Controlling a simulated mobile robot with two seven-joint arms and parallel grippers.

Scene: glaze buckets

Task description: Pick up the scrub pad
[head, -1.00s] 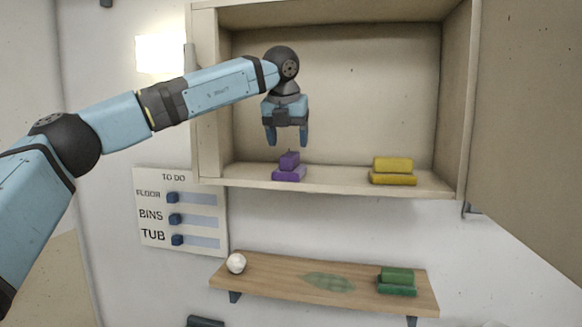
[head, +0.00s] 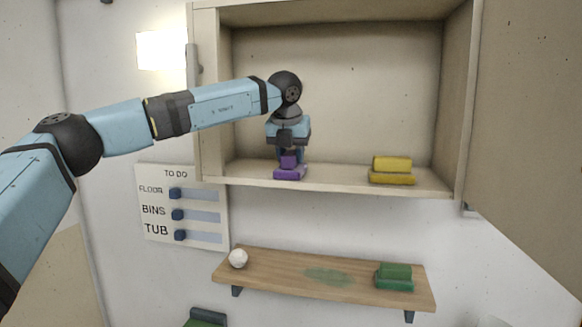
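A purple two-tiered block (head: 290,173), which looks like a scrub pad, sits on the cabinet floor at the left. Its narrower top part stands on a wider base. My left gripper (head: 291,157) points down, with its fingers at the top part of the purple pad. The gripper body hides part of the fingers, so I cannot tell whether they touch or grip it. A similar yellow pad (head: 392,171) is at the right of the cabinet, and a green one (head: 394,278) is on the lower shelf. My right gripper is not in view.
The cabinet (head: 340,178) has a left side wall close to my arm and an open door (head: 530,120) at the right. The wooden shelf (head: 270,272) below holds a white ball (head: 238,258) and a green smear (head: 327,276). A to-do board (head: 183,205) hangs at the left.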

